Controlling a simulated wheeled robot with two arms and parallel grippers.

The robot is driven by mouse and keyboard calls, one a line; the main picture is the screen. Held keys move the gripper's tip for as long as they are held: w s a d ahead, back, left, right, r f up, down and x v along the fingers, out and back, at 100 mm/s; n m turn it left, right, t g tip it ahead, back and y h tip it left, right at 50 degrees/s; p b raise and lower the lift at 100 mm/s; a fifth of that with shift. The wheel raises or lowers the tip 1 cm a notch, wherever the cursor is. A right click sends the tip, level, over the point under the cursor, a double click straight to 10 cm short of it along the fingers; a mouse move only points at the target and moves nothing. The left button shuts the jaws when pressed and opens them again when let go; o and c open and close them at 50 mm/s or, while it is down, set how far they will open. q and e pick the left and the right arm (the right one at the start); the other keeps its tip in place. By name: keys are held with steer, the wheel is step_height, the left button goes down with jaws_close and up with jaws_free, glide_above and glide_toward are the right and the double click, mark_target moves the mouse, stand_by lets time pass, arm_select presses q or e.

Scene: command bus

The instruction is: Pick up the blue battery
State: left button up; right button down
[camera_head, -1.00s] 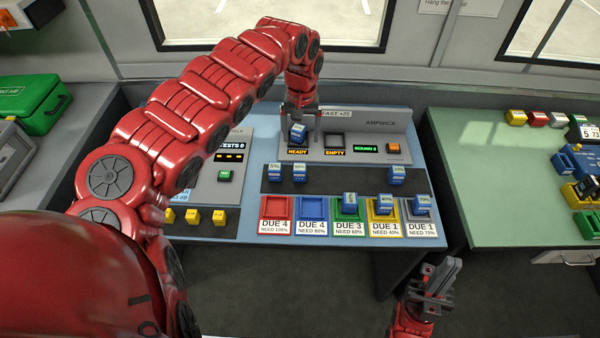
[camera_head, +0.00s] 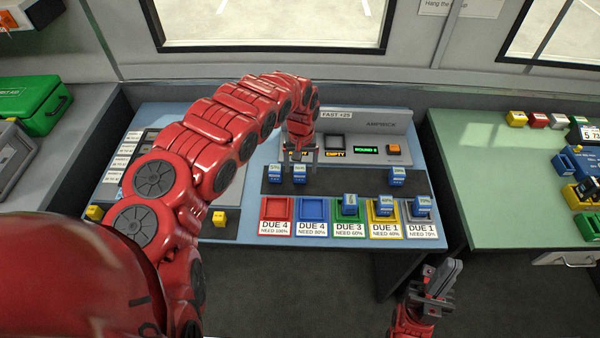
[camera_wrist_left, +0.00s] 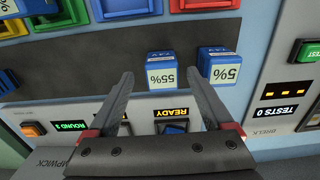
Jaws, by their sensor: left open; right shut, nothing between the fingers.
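My left gripper (camera_head: 299,156) is open and empty over the charger's front, near the black strip. In the left wrist view its fingers (camera_wrist_left: 160,76) point toward a blue battery marked 55% (camera_wrist_left: 162,68); contact cannot be told. That battery also shows in the head view (camera_head: 300,173). Beside it stands another blue battery marked 5% (camera_wrist_left: 218,66). A small blue part (camera_wrist_left: 175,128) shows beside the READY sign, mostly hidden by my gripper. A further battery (camera_head: 397,176) stands at the strip's right end. My right gripper (camera_head: 436,278) is shut and empty at the lower right.
The charger (camera_head: 365,125) has an orange button (camera_head: 393,149). In front are coloured trays: the red (camera_head: 276,209) and blue (camera_head: 313,209) are empty; the green, yellow and grey hold batteries. A green table (camera_head: 480,180) with other items stands at the right.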

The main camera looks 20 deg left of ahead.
mark_target(300, 168)
arm_select(q)
steer(key=shift+a+f+p, duration=0.15)
steer(key=shift+f+p, duration=0.2)
steer(key=shift+f, duration=1.5)
jaws_close()
